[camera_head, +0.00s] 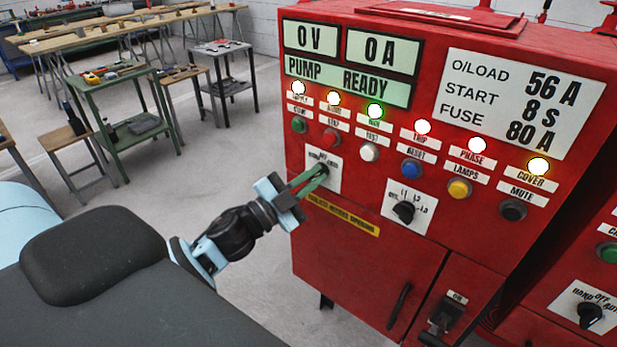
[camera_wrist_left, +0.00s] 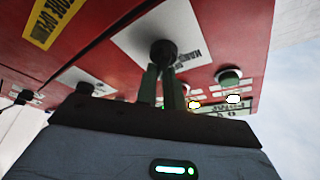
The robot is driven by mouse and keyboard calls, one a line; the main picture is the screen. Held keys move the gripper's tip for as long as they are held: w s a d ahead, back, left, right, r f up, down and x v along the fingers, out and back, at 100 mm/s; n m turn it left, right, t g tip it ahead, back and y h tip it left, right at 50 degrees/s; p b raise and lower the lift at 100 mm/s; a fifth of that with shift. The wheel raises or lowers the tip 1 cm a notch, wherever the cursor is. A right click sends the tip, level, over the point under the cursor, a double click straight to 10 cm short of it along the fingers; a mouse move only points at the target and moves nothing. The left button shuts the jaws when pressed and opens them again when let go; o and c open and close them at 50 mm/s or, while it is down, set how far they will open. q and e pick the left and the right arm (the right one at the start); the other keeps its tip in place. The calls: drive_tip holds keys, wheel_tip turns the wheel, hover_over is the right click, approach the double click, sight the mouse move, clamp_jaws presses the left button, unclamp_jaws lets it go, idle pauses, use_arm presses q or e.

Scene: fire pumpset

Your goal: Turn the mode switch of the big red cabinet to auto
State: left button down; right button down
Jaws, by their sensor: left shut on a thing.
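The big red cabinet (camera_head: 365,265) stands at the right of the head view. Its mode switch sits on a white plate (camera_head: 334,181) at the left of the panel, below the red and green buttons. My left gripper (camera_head: 321,171) reaches it from the left and is shut on the switch's black knob. In the left wrist view the knob (camera_wrist_left: 163,50) stands out from its plate with the gripper fingers (camera_wrist_left: 161,76) at it. The fingers hide much of the knob in the head view, so I cannot tell which mark it points to. My right gripper is not in view.
A second black selector (camera_head: 404,211) and several coloured buttons lie to the right on the panel. A handle (camera_head: 399,305) and an ON switch (camera_head: 445,315) are below. Another red cabinet (camera_head: 545,330) stands at right. Workbenches (camera_head: 125,110) are at the back left, with clear floor between.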

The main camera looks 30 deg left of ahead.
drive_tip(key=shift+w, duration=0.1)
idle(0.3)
use_arm(q)
drive_tip(key=c, duration=1.5)
unclamp_jaws()
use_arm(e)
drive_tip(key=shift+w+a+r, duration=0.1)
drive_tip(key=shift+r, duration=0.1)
